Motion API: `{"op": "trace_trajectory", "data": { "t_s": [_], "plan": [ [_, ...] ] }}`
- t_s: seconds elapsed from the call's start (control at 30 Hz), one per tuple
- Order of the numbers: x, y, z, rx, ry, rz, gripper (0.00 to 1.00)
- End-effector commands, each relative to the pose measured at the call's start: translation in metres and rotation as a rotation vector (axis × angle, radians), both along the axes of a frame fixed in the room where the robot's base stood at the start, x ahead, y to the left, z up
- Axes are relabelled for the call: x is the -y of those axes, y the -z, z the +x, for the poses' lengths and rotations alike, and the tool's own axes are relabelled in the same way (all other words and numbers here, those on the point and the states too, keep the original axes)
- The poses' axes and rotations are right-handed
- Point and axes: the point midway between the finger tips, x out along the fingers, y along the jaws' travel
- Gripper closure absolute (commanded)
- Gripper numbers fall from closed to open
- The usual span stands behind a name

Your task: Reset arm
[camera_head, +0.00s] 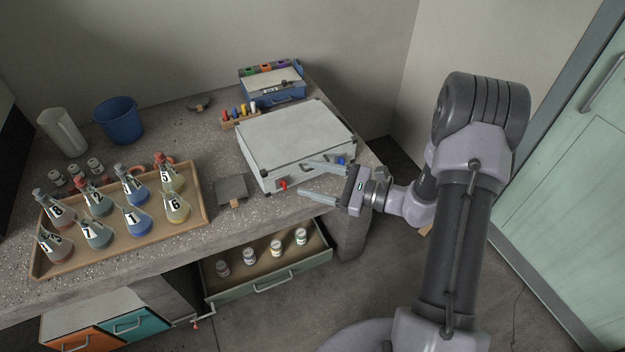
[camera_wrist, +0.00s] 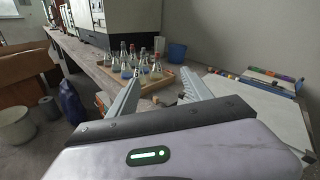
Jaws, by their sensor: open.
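My gripper (camera_head: 313,180) is open and empty. In the head view it is at the right end of the bench, in front of the white box (camera_head: 295,135), with its fingers pointing left. I cannot tell whether the fingers touch the box. In the wrist view the two fingers of my gripper (camera_wrist: 160,98) are spread wide apart, with nothing between them close by. The bench (camera_head: 225,218) has a speckled concrete top.
A wooden tray (camera_head: 205,205) holds several numbered flasks. An open drawer (camera_head: 268,278) with several small jars juts out below. A blue bucket (camera_head: 118,122), a white pitcher (camera_head: 62,132) and a blue toolbox (camera_head: 272,90) stand at the back. A green cabinet (camera_head: 560,170) is at right.

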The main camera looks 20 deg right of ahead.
Motion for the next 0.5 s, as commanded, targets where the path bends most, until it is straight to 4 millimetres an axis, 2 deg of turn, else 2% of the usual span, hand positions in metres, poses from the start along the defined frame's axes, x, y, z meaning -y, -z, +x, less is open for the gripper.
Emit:
{"op": "trace_trajectory", "data": {
  "t_s": [0.4,0.47,0.5],
  "plan": [
    [-0.001,-0.001,0.0,0.001,-0.006,-0.003,0.42],
    [-0.011,-0.011,-0.005,0.009,-0.048,-0.03,0.42],
    [-0.024,-0.025,-0.011,0.022,-0.108,-0.073,0.42]
  ]
}}
